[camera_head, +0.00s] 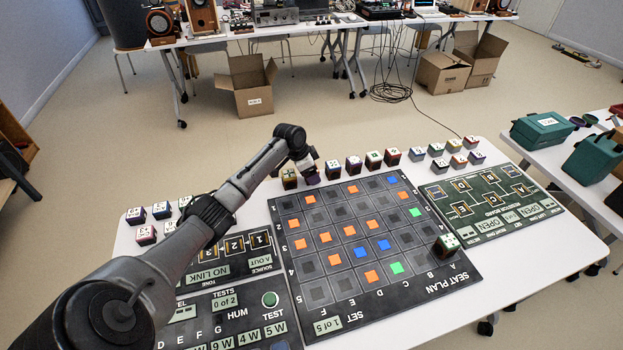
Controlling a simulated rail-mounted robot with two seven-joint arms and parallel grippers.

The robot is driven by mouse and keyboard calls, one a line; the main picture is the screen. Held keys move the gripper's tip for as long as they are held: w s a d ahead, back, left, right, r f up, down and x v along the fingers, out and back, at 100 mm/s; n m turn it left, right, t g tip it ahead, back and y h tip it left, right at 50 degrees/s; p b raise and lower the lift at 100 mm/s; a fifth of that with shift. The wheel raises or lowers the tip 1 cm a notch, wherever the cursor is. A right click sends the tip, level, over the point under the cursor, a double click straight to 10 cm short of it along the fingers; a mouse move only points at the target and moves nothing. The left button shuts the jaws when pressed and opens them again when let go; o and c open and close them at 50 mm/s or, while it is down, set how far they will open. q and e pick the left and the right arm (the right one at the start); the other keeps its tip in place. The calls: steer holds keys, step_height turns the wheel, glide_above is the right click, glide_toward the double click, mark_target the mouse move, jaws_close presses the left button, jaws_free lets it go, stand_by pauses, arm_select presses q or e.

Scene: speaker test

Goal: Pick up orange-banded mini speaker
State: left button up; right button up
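Several small cube-shaped mini speakers stand in a row along the far edge of the seat plan board (358,330). A speaker with a yellowish-brown band (289,179) is at the row's left end; I cannot tell whether its band is orange. My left gripper (308,174) points down just right of it, at a dark purplish speaker (313,178) that it partly hides. The fingers are too small and overlapped to show whether they are open or closed on it. My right gripper is out of view.
More cubes stand at the table's left (147,234) and back right (437,150). A tone panel (232,262) and a green diagram board (490,205) flank the seat plan. My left arm covers the left side.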

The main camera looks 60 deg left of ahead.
arm_select(q)
steer(key=shift+w+f, duration=0.15)
steer(key=shift+f, duration=0.25)
steer(key=shift+c, duration=0.3)
steer(key=c, duration=0.9)
steer(key=shift+c, duration=0.4)
steer(key=shift+r, duration=0.2)
